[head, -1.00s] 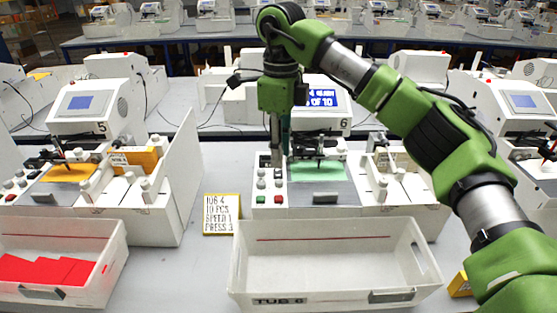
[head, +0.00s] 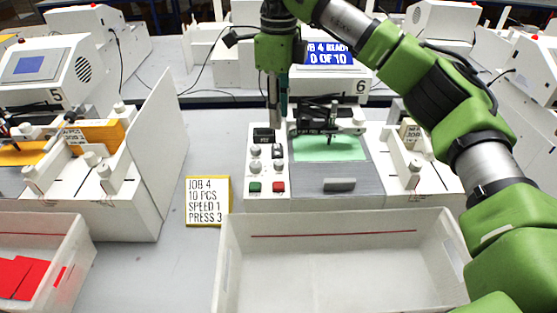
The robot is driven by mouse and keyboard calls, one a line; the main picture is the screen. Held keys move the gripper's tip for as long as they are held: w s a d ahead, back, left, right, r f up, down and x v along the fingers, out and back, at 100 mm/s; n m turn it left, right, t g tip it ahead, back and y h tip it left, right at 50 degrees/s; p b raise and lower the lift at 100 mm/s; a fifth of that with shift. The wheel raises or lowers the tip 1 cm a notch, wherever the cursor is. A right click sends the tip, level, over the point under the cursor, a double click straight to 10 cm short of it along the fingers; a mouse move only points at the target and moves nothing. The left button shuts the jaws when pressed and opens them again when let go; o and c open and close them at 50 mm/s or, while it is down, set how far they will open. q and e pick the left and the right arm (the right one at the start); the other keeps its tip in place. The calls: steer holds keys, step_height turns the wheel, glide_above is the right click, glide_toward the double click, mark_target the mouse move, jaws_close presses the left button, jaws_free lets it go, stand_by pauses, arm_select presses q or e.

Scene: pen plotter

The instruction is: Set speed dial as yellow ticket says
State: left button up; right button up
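The yellow-edged ticket (head: 207,201) lies on the bench left of plotter 6 and reads JOB 4, 10 PCS, SPEED 1, PRESS 3. The control panel (head: 266,197) of plotter 6 has a small dark display (head: 264,135), several round grey knobs (head: 255,152), a green button (head: 254,187) and a red button (head: 278,187). I cannot read the knob marks or tell which knob is the speed dial. My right gripper (head: 277,115) points down over the panel's far end, beyond the knobs; its finger gap is unclear. My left gripper is out of view.
Plotter 6's screen (head: 330,55) reads JOB 4 READY, 0 OF 10. Its bed holds a green sheet (head: 328,150) under the pen carriage. An empty white bin (head: 335,222) stands in front. Plotter 5 (head: 60,62) and a bin of red cards stand left.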

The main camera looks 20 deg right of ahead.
mark_target(279, 162)
steer(key=f+p, duration=0.1)
steer(key=f, duration=0.3)
steer(key=f+p, duration=0.1)
steer(key=f, duration=0.4)
steer(key=f+p, duration=0.1)
steer(key=f, duration=0.4)
steer(key=shift+w+d+f, duration=0.1)
steer(key=shift+w+f, duration=0.15)
steer(key=shift+w, duration=0.05)
jaws_close()
